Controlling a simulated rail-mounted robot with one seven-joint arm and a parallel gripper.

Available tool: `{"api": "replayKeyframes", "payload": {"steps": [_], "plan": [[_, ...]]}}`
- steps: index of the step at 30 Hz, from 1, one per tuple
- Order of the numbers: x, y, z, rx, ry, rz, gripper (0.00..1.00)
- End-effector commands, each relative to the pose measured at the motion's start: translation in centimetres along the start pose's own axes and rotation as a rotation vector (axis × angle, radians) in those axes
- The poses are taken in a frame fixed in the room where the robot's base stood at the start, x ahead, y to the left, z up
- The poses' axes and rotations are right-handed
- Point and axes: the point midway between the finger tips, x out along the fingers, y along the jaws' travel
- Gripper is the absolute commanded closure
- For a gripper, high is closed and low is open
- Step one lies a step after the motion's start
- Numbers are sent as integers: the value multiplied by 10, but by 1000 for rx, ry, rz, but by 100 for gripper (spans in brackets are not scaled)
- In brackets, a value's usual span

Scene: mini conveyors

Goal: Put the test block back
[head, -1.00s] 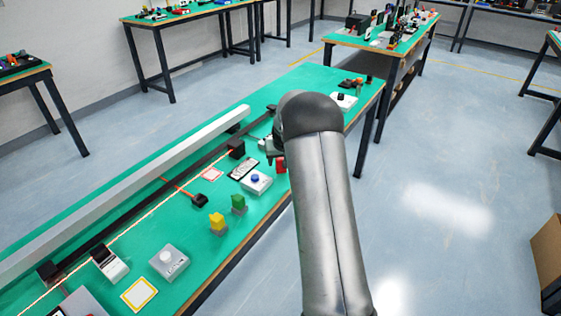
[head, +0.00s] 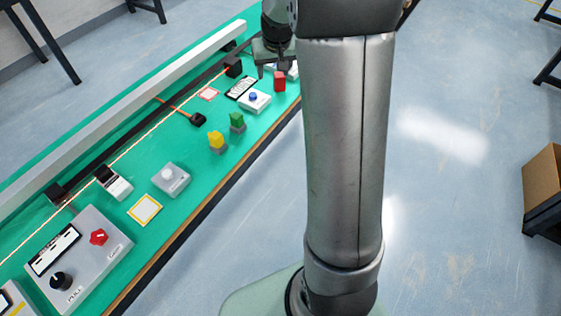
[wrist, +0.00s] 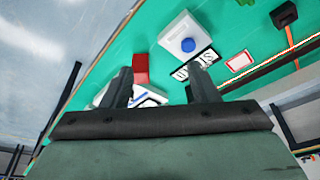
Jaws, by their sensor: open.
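A red block (head: 279,81) stands upright on the green bench (head: 213,163), near its front edge; it also shows in the wrist view (wrist: 141,68). Green (head: 237,121) and yellow (head: 216,141) blocks stand on grey bases farther left. No label shows which one is the test block. My gripper (head: 275,72) is open and empty above the bench by the red block. In the wrist view its fingers (wrist: 160,80) are spread, with the red block beyond them, closer to the left finger. A red-outlined square (head: 208,94) and a yellow-outlined square (head: 145,209) lie empty.
A white box with a blue button (head: 255,101) stands beside the red block, with a black-and-white label plate (head: 240,87) behind. A grey box with a white button (head: 170,179) and a control panel (head: 80,260) stand farther left. The conveyor rail (head: 130,105) runs along the back.

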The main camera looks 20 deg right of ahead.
Motion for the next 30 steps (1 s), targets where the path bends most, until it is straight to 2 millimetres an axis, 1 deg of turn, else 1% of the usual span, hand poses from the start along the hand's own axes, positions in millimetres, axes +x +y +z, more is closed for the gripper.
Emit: {"api": "replayKeyframes", "payload": {"steps": [1,2,3,5,6,8,9,12,13,15,18,30], "plan": [[-22,-18,34,-24,-29,-12,46],[-31,-28,56,-37,-52,-17,46],[-43,-39,88,-55,-83,-23,46],[-58,-52,135,-82,-129,-29,46],[-66,-58,166,-98,-159,-30,46],[-75,-64,210,-123,-198,-29,46],[-79,-66,236,-137,-223,-28,46],[-84,-68,287,-166,-269,-21,46],[-85,-67,298,-172,-279,-19,46],[-86,-66,317,-181,-297,-14,46],[-86,-66,328,-187,-308,-12,46],[-85,-66,328,-186,-309,-12,46]]}}
